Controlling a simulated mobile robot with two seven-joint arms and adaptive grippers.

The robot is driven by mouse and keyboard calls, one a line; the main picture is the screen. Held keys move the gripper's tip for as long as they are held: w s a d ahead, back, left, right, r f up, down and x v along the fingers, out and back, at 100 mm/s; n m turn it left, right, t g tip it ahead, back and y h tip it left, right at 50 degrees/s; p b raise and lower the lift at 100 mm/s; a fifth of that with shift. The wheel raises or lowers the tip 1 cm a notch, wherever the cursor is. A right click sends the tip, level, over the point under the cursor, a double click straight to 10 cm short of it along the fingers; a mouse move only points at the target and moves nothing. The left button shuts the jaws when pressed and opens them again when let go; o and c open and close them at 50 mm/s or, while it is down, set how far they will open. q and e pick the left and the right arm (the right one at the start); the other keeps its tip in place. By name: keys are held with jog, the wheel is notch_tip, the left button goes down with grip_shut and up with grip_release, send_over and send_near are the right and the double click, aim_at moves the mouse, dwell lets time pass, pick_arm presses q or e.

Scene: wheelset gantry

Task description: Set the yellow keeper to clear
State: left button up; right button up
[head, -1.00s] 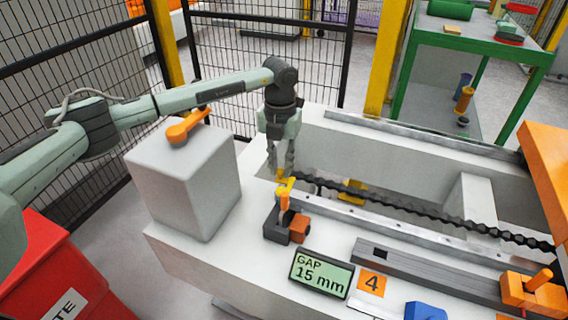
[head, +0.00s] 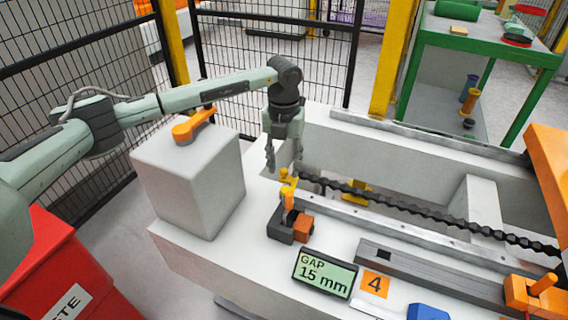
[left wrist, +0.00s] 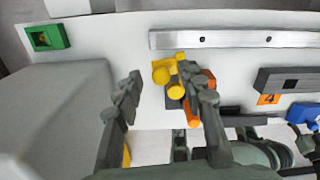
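The yellow keeper (head: 287,182) is a small yellow piece at the near end of the dark chain, by the dark block (head: 281,226) with the orange pin. In the left wrist view the keeper (left wrist: 164,73) shows rounded yellow parts and lies between the lines of my fingers. My left gripper (head: 284,160) is above the keeper, pointing down, with its fingers apart and nothing between them. It also shows open in the left wrist view (left wrist: 165,82). Whether a fingertip touches the keeper I cannot tell.
A grey box (head: 190,185) with an orange handle stands left of the gripper. A display (head: 324,273) reads GAP 15 mm, beside an orange plate marked 4 (head: 375,284). The dark chain (head: 420,212) runs right over the pit. A red bin (head: 55,275) is at lower left.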

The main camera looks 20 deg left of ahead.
aim_at(284, 169)
pick_arm(q)
notch_tip(284, 169, up, 12)
dwell(0.6)
jog(key=shift+s+f, duration=0.1)
dwell(0.4)
